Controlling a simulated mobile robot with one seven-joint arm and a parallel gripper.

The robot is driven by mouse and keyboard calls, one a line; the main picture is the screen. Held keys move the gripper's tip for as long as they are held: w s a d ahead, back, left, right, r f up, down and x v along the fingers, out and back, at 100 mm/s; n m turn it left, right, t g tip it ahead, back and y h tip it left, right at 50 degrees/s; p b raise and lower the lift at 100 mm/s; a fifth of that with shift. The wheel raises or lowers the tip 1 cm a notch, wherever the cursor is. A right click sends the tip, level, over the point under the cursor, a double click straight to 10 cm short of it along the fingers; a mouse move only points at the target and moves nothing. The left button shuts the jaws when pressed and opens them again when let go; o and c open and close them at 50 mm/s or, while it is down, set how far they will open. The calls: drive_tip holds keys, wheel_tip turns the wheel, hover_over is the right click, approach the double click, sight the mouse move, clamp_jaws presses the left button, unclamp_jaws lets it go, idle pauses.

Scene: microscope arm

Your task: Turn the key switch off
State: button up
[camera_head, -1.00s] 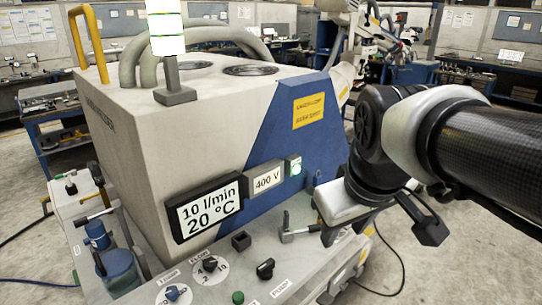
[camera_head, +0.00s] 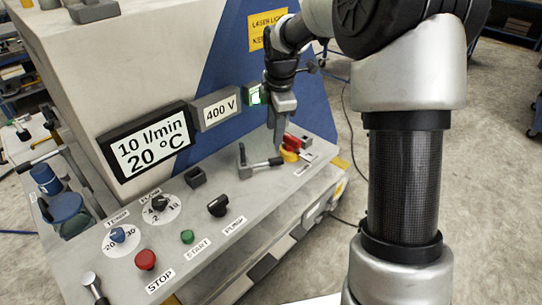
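No switch can be read for certain as the key switch. My gripper (camera_head: 277,138) points down just to the left of this switch and partly covers that area. Whether its fingers are apart or touch the switch cannot be told.
The panel also holds a black PUMP knob (camera_head: 217,206), a green START button (camera_head: 187,237), a red STOP button (camera_head: 145,260), a FLOW dial (camera_head: 159,205) and a blue-knobbed dial (camera_head: 117,236). The display (camera_head: 150,147) reads 10 l/min, 20 °C. Floor is free at right.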

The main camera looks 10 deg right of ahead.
sight(272, 160)
drive_tip(key=w+f, duration=0.1)
drive_tip(key=f, duration=0.8)
drive_tip(key=w+f, duration=0.1)
drive_tip(key=f, duration=0.3)
drive_tip(key=shift+w+a+f+b, duration=0.1)
drive_tip(key=shift+w+f+b, duration=0.05)
drive_tip(key=shift+w+b, duration=0.2)
drive_tip(key=shift+c, duration=0.4)
clamp_jaws()
